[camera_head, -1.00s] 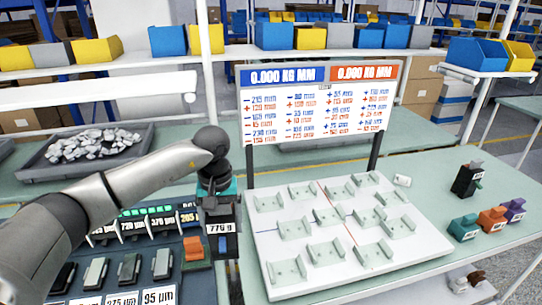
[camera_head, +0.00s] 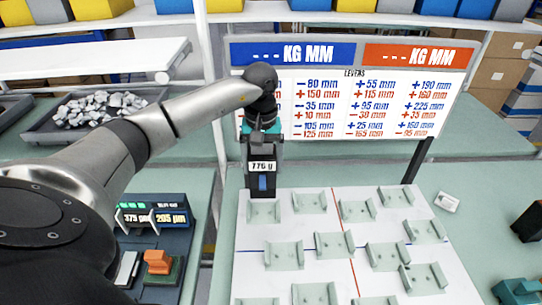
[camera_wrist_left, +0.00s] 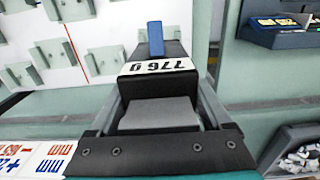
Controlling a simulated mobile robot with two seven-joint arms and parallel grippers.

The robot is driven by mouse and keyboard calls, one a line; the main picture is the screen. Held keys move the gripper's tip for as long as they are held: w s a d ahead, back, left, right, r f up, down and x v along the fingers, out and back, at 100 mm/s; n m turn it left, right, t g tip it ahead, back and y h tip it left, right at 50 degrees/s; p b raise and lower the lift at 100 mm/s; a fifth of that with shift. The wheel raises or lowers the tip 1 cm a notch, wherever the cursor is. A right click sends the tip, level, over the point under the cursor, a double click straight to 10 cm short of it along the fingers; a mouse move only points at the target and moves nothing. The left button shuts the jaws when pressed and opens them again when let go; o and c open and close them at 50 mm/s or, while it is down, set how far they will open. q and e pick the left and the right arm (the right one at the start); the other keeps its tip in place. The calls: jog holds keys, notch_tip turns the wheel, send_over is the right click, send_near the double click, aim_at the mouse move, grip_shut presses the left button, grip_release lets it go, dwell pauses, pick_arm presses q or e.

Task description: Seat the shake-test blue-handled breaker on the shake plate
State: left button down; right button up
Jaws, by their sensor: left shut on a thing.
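My left gripper (camera_head: 262,140) is shut on the blue-handled breaker (camera_head: 263,184), a black block with a white label reading 776 g and a blue lever. It is held upright over the back left corner of the shake plate (camera_head: 318,200), just behind a back-row cradle (camera_head: 264,211). I cannot tell whether the breaker touches the plate. The left wrist view also shows the breaker (camera_wrist_left: 156,50) between the fingers. The white plate carries several empty pale green cradles and is crossed by a red line and a blue line. My right gripper is out of view.
A sign board (camera_head: 345,90) with a blue and an orange header stands behind the plate. A tray of grey pieces (camera_head: 95,112) is at the back left. Other breakers (camera_head: 520,291) stand at the right.

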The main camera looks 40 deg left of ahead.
aim_at(263, 190)
pick_arm(q)
jog(key=shift+s+r, duration=0.15)
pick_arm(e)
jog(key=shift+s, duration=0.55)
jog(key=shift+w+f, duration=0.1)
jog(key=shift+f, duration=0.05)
pick_arm(q)
notch_tip(263, 190, down, 4)
jog(key=b, duration=0.3)
jog(key=shift+f+b, duration=0.9)
jog(key=shift+f, duration=0.05)
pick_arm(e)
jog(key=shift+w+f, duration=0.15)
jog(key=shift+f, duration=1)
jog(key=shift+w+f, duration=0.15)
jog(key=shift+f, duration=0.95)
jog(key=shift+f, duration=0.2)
pick_arm(q)
jog(key=shift+f+b, duration=1.7)
jog(key=shift+f, duration=0.1)
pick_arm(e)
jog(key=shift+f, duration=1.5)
